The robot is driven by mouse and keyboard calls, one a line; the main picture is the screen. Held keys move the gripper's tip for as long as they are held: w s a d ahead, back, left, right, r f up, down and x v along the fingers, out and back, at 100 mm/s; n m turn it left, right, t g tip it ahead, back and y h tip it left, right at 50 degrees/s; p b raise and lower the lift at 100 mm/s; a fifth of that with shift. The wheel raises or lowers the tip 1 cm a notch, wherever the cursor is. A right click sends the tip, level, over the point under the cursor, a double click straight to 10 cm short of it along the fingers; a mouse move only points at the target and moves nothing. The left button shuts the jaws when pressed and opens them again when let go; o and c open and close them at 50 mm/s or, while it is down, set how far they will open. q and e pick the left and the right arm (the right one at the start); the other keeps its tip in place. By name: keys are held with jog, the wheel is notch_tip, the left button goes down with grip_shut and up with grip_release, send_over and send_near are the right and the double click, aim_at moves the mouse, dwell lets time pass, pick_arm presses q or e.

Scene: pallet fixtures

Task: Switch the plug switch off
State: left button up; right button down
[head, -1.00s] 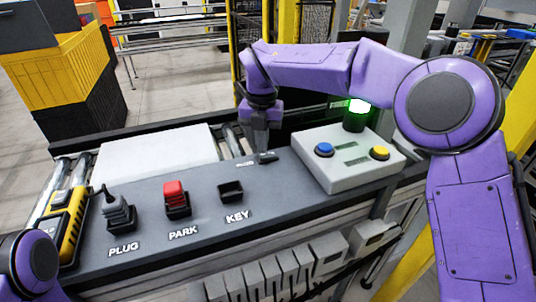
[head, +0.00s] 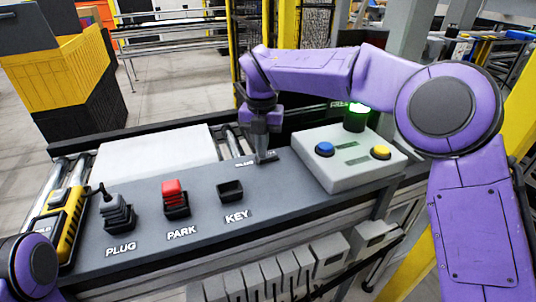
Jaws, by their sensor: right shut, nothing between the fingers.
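The grey panel (head: 150,236) carries a grey plug (head: 117,211) with a cable, seated in a dark socket above the PLUG label. A small switch lies at the panel's far edge by a small label (head: 244,163), mostly hidden by my right gripper. My right gripper (head: 266,158) points down at that spot, its fingers shut with nothing between them; whether it touches the switch cannot be told. My left arm shows only as a purple link at the lower left corner; its gripper is out of view.
A red block (head: 175,192) sits in the PARK socket; the KEY socket (head: 231,191) is empty. A white box (head: 350,162) with blue and yellow buttons stands to the right, a green lamp (head: 356,117) lit behind it. A yellow-black device (head: 62,223) lies left of the plug.

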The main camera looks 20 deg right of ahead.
jog(key=shift+f, duration=0.1)
notch_tip(320, 180, up, 7)
jog(key=p, duration=0.6)
